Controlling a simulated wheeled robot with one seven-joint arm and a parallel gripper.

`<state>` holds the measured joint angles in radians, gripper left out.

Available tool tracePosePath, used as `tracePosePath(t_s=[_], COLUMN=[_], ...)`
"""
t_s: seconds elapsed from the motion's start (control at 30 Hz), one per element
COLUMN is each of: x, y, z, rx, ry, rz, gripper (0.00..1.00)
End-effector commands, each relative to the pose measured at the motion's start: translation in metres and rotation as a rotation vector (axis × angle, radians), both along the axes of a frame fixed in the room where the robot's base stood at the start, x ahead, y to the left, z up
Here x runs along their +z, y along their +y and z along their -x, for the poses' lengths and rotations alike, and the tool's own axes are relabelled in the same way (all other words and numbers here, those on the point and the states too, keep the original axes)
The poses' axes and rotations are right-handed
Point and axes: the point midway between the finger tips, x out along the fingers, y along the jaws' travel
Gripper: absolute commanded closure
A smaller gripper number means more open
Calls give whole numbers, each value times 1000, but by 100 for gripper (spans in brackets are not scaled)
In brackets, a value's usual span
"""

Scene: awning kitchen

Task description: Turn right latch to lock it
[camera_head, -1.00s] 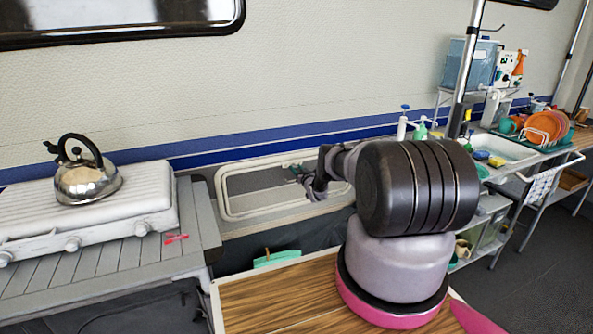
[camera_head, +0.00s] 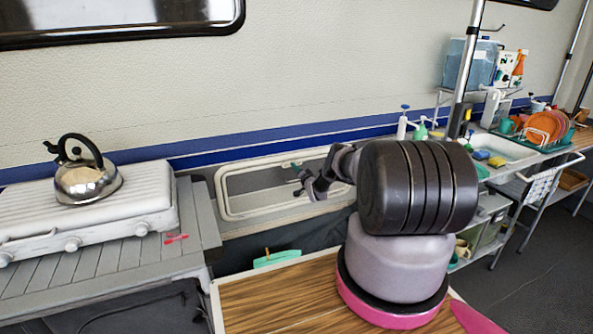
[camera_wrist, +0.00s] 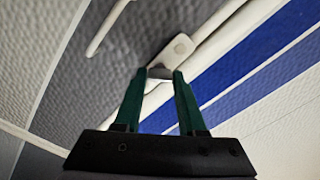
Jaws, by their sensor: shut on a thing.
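The right latch (camera_wrist: 178,50) is a small cream piece on the cream frame of the hatch, seen in the wrist view. My gripper (camera_wrist: 164,74) has two green fingers, with the latch's lower end between their tips. The fingers are closed on it. In the head view my gripper (camera_head: 299,180) is at the hatch (camera_head: 224,196), toward the right part of its opening. My wrist is tilted there. The latch is too small to make out clearly in the head view, and its exact angle cannot be told.
A kettle (camera_head: 86,182) stands on a white stove (camera_head: 150,203) at the left. A wooden table top (camera_head: 262,304) lies in front of the hatch. A sink counter (camera_head: 515,150) with bottles and a dish rack is at the right.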

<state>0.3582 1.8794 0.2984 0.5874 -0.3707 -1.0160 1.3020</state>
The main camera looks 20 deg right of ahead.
Motion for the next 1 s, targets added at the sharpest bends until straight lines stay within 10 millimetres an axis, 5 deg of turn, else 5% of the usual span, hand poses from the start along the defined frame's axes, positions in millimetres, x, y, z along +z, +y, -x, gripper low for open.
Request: tracePosePath(t_s=[0.5,1.0], x=[0,0], y=[-1,-1], z=[0,0], rx=[-1,0], ry=[20,28], rz=[-434,-594], gripper=[100,100])
